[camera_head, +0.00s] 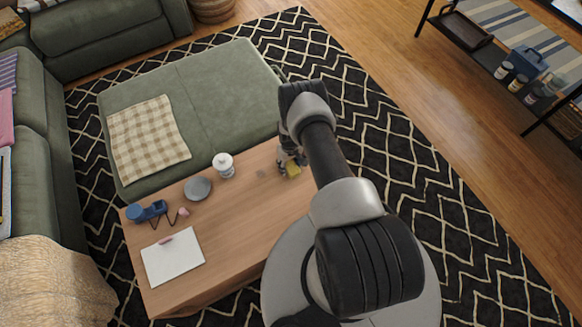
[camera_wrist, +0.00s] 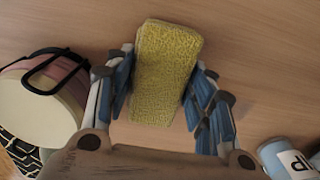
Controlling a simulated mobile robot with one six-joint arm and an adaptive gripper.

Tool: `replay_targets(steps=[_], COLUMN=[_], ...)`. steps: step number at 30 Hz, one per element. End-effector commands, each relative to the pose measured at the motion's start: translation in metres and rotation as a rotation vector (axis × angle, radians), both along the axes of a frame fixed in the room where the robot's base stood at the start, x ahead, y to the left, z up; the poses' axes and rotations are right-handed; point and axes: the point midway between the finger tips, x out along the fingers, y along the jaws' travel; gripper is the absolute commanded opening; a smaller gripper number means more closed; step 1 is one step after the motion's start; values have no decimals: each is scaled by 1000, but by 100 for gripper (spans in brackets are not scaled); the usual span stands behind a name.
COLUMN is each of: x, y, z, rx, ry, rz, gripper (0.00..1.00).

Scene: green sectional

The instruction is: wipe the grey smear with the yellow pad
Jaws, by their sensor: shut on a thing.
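The yellow pad (camera_wrist: 165,75) is held between the two blue-padded fingers of my gripper (camera_wrist: 163,88) in the wrist view. In the head view the pad (camera_head: 293,169) shows at the right part of the wooden table, beneath my gripper (camera_head: 291,161). I cannot tell whether the pad touches the tabletop. A small, faint grey smear (camera_head: 261,173) lies on the table (camera_head: 235,235), left of the pad and apart from it. I cannot make out the smear in the wrist view.
A white lidded jar (camera_head: 224,166), grey plate (camera_head: 198,188), blue tape dispenser (camera_head: 147,211) and white paper (camera_head: 172,257) are on the table. The wrist view shows a cream-and-pink container (camera_wrist: 45,95) at left and a blue labelled container (camera_wrist: 288,160) at lower right. The green sofa (camera_head: 205,95) borders the table.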

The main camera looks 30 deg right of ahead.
Motion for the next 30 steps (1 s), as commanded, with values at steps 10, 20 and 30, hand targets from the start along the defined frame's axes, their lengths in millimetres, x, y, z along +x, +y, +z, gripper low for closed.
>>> replay_targets(steps=[10,20,30], x=[0,0,0], y=[24,39,66], z=[2,2,0], rx=[0,0,0], ry=[-1,0,0], rz=[2,0,1], gripper=[27,27,27])
